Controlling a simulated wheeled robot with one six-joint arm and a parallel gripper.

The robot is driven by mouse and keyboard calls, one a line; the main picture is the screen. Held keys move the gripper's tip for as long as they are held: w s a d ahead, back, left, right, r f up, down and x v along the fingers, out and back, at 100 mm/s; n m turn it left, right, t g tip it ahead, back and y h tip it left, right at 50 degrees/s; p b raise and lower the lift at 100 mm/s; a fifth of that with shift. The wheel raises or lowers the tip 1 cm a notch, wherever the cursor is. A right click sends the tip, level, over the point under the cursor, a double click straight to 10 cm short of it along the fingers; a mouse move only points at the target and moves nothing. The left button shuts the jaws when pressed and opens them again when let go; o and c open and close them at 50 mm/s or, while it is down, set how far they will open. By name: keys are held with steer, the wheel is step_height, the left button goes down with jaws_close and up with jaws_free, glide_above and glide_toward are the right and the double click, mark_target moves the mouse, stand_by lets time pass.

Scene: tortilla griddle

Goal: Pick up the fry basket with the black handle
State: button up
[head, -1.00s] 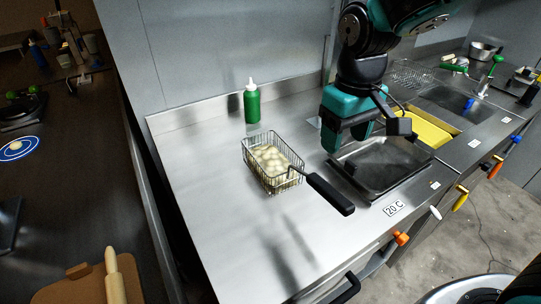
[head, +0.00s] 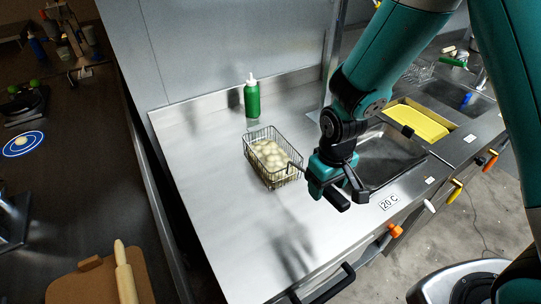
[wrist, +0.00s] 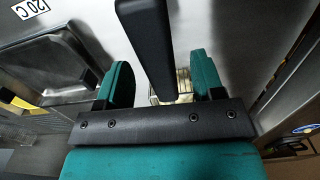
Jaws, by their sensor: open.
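The wire fry basket (head: 266,175) stands on the steel counter with pale round pieces in it. Its black handle sticks out toward the lower right in the head view, mostly hidden by my gripper (head: 336,188). In the wrist view the black handle (wrist: 147,45) runs down the middle, between the two teal fingers of my gripper (wrist: 161,84). The fingers are apart, with a gap showing on both sides of the handle. A small part of the pale basket contents shows behind the handle there.
A green squeeze bottle (head: 252,97) stands behind the basket. A recessed steel pan (head: 392,160) and a yellow tray (head: 420,122) lie to the right of my gripper. The counter (head: 225,215) is clear left of and in front of the basket.

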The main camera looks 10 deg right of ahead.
steer(key=shift+f, duration=0.55)
jaws_close()
steer(key=shift+r, duration=0.1)
step_height(320, 180, up, 20)
steer(key=b, duration=0.3)
